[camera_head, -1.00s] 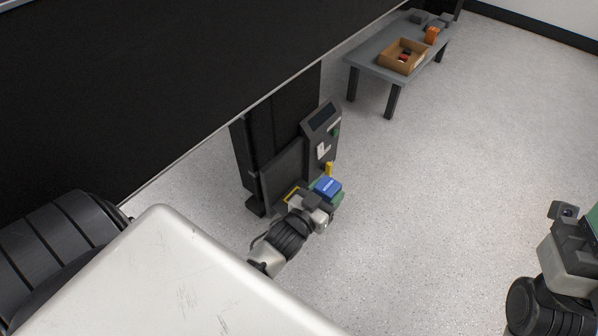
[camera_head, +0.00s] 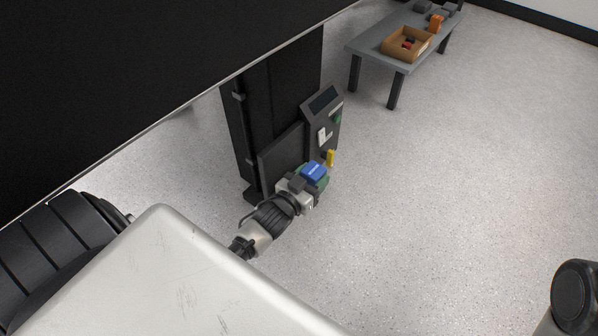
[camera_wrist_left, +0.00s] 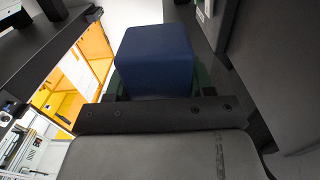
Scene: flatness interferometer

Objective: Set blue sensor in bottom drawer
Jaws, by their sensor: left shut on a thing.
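The blue sensor (camera_head: 313,171) is a small blue block held in my left gripper (camera_head: 316,179), beside the dark instrument cabinet (camera_head: 275,100). In the left wrist view the blue sensor (camera_wrist_left: 155,58) fills the middle, between the green fingers of the left gripper (camera_wrist_left: 156,86), which is shut on it. An orange-yellow lined compartment (camera_wrist_left: 92,48) lies left of the sensor in that view. I cannot tell whether it is the bottom drawer. My right gripper is out of view; only a dark part of my right arm shows at the lower right.
A control panel (camera_head: 322,108) with a dark screen stands just behind the left gripper. A yellow part (camera_head: 330,158) shows below it. A grey table (camera_head: 375,47) with a cardboard box (camera_head: 389,48) stands at the back. The floor (camera_head: 440,200) to the right is clear.

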